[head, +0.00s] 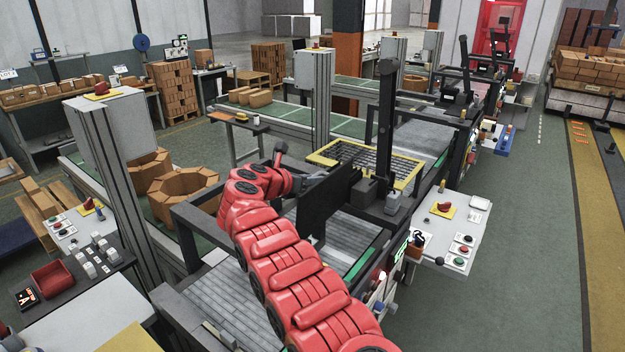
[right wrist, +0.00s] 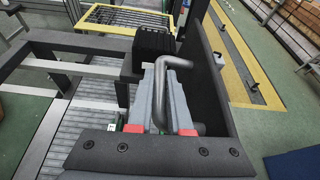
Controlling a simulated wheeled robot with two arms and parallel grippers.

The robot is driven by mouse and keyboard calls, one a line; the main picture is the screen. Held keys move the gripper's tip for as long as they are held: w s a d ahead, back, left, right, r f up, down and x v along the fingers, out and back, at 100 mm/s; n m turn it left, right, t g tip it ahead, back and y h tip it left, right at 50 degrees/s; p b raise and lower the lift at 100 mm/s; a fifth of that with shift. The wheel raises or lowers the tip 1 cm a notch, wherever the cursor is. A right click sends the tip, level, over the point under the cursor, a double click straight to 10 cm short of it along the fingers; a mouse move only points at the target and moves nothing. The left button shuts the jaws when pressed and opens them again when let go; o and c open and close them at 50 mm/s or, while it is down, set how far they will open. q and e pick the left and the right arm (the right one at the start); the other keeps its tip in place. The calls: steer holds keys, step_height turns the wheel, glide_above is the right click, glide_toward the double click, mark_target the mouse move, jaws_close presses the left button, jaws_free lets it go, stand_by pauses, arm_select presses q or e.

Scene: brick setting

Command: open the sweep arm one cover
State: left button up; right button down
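A black upright panel, which looks like the sweep arm one cover (head: 330,212), stands over the roller conveyor beside the tall black post (head: 386,110). In the right wrist view a dark bolted panel (right wrist: 215,155) crosses the bottom, with a bent grey bar handle (right wrist: 159,95) near it. My right gripper (head: 318,182) is at the upper left edge of the black panel. In the right wrist view its grey fingers with red tips (right wrist: 161,130) are apart, with the bar between them in the picture. Whether they touch it cannot be told. My left gripper is out of view.
A yellow-framed grate (head: 350,160) lies just beyond the panel. A white control table (head: 450,232) with red and green buttons stands to the right. Cardboard boxes (head: 182,188) sit at the left on the conveyor. The green aisle (head: 530,220) at the right is clear.

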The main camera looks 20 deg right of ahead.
steer(key=c, duration=0.8)
jaws_free()
steer(key=shift+a, duration=0.1)
steer(key=shift+c, duration=0.2)
steer(key=shift+s, duration=0.1)
